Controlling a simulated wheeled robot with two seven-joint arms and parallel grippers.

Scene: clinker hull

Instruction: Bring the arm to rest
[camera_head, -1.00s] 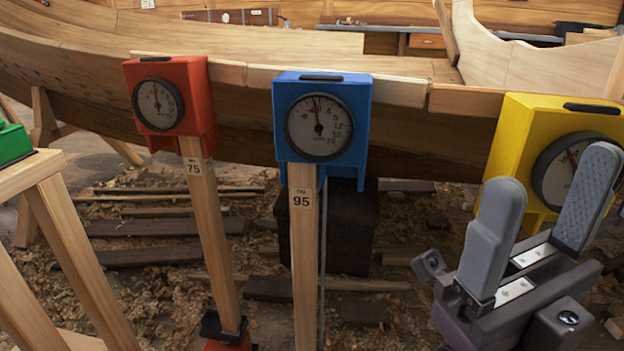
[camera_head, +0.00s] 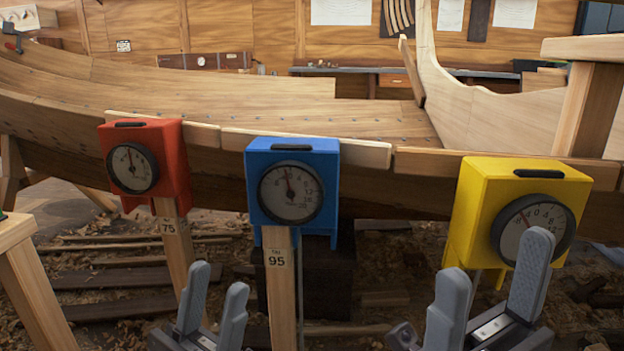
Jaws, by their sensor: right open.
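My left gripper (camera_head: 212,305) is at the bottom, left of centre, its two grey fingers apart with nothing between them. It is in front of the lower part of the red gauge's wooden post (camera_head: 174,250). My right gripper (camera_head: 492,295) is at the bottom right, in front of the yellow gauge box (camera_head: 490,195). Its fingers are spread and empty. Its right fingertip overlaps the lower edge of the yellow gauge's dial in the picture; I cannot tell whether they touch.
A red gauge box (camera_head: 172,145) and a blue gauge box (camera_head: 322,185) stand on posts along the wooden hull (camera_head: 60,125). A wooden stand (camera_head: 28,285) is at the left edge. A timber post (camera_head: 588,105) rises at the right. Shavings and planks cover the floor.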

